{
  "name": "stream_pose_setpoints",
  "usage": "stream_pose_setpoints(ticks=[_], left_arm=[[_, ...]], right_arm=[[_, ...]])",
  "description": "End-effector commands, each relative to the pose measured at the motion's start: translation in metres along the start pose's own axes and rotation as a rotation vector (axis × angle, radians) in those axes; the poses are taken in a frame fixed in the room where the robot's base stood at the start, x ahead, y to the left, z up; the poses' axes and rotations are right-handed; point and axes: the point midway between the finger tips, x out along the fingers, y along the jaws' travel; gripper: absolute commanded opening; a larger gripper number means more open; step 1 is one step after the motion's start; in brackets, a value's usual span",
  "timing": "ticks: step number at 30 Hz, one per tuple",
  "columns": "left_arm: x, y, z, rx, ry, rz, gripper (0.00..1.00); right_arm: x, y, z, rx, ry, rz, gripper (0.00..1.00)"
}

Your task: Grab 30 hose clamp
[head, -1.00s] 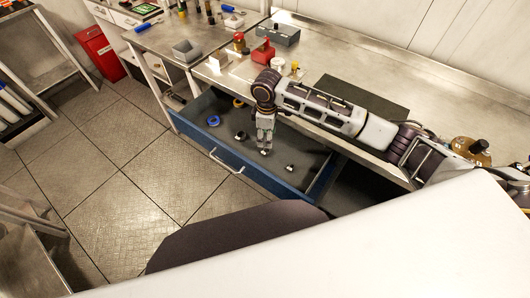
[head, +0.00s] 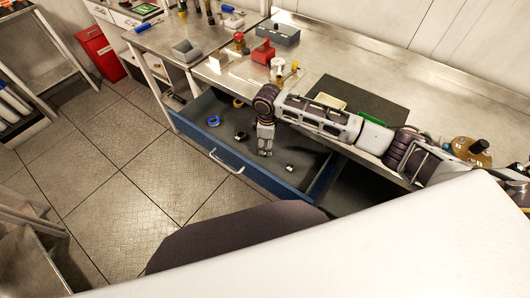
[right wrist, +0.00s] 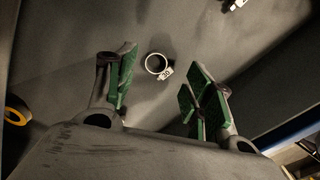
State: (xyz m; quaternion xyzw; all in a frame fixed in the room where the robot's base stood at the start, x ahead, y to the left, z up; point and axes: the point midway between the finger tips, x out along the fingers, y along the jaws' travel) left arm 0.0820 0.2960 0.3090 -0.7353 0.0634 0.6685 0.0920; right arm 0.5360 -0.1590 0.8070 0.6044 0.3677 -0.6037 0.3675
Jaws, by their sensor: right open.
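A small silver hose clamp (right wrist: 157,65) with a white tag that appears to read 30 lies on the grey drawer floor in the right wrist view. My right gripper (right wrist: 160,88) is open, with its green-padded fingers on either side of the clamp in that view and nothing held. In the head view my right gripper (head: 265,152) points down into the open blue drawer (head: 232,165). The clamp cannot be made out clearly there. Another clamp (head: 290,168) lies to the right in the drawer and shows at the top of the right wrist view (right wrist: 234,4). My left gripper is not in view.
A blue ring (head: 213,120), a yellow ring (head: 238,103) and a dark ring (head: 241,135) lie in the drawer left of the gripper. The drawer's front wall and handle (head: 226,165) are near. The steel worktop (head: 345,67) is behind.

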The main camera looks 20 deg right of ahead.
Motion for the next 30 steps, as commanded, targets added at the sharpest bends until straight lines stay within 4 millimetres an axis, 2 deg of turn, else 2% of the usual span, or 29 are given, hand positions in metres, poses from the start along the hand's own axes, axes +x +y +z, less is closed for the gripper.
stream_pose_setpoints(ticks=[6,10,26,30], left_arm=[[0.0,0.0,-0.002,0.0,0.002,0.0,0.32],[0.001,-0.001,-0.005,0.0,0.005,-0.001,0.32],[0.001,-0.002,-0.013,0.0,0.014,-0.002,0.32],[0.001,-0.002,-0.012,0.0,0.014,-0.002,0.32]], right_arm=[[0.025,0.002,0.002,0.001,-0.002,-0.001,0.52],[0.035,0.002,0.002,0.0,-0.002,0.0,0.52],[0.038,0.002,0.002,0.0,-0.001,0.001,0.52],[0.038,0.002,0.002,0.0,-0.001,0.001,0.34]])
